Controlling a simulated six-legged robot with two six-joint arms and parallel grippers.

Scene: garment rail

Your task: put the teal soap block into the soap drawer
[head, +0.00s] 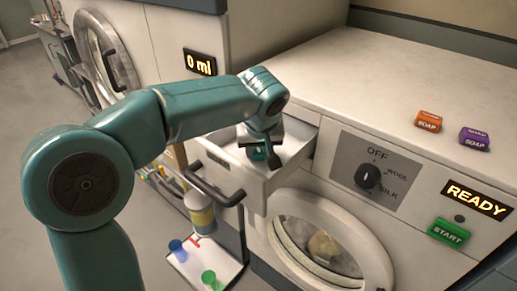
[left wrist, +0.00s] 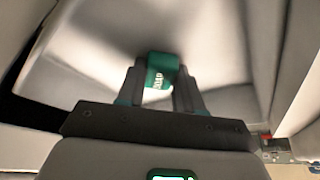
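The teal soap block (head: 258,154) shows between the fingers of my left gripper (head: 260,148), inside the outline of the open soap drawer (head: 266,189). In the left wrist view the block (left wrist: 162,69) sits between the two fingertips (left wrist: 160,88), with both fingers against its sides and the pale drawer interior (left wrist: 90,55) around it. Whether the block touches the drawer floor is not clear. The drawer sticks out from the washer's front, upper left. My right gripper is not in view.
An orange soap block (head: 428,121) and a purple one (head: 474,139) lie on the white washer top (head: 370,75). The dial (head: 368,178), green START button (head: 448,233) and round door (head: 325,240) are on the front.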

